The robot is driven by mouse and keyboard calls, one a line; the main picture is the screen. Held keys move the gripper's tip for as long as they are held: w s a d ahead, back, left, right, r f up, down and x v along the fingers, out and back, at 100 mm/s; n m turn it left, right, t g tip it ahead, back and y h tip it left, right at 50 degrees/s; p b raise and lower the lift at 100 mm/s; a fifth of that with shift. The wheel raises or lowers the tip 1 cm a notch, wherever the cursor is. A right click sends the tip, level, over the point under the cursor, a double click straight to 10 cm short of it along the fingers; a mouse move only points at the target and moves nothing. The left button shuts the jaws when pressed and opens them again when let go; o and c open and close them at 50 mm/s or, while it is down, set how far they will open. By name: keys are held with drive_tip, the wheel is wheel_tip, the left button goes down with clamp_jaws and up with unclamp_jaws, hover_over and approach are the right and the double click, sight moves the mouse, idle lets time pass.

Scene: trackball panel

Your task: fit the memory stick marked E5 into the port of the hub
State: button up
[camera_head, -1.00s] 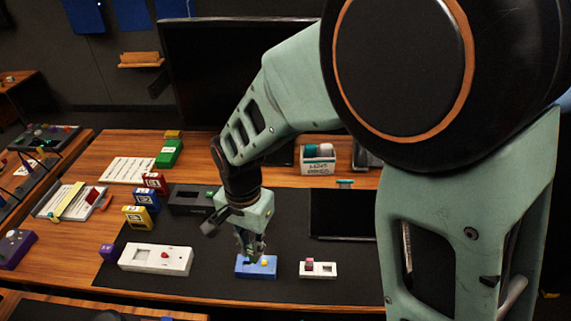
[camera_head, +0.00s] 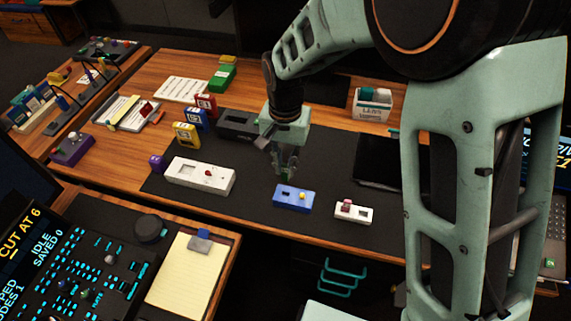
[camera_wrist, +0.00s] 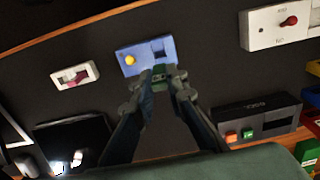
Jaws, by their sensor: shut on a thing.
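A blue box (camera_head: 293,199) with a yellow knob and a dark square opening lies on the black mat. It also shows in the wrist view (camera_wrist: 146,57), where its dark opening (camera_wrist: 158,52) is just beyond my fingertips. My gripper (camera_head: 287,176) points down at the box's far edge. In the wrist view my gripper (camera_wrist: 163,80) is shut on a small dark green stick (camera_wrist: 158,73) with a pale mark, too small to read. The stick appears just short of the opening and not in it. I cannot tell whether it touches the box.
A small white box (camera_head: 354,211) stands right of the blue box, and a long white switch box (camera_head: 200,175) stands left. A dark labelled box (camera_head: 238,124) sits behind, near red, blue and yellow blocks (camera_head: 186,134). A black laptop-like slab (camera_head: 388,172) lies at right.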

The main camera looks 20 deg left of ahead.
sight(285, 180)
drive_tip(key=shift+f+b, duration=1.9)
drive_tip(key=shift+f, duration=0.95)
drive_tip(key=shift+f+b, duration=1)
drive_tip(key=shift+f, duration=0.3)
drive_tip(key=o, duration=0.9)
wheel_tip(285, 180, up, 12)
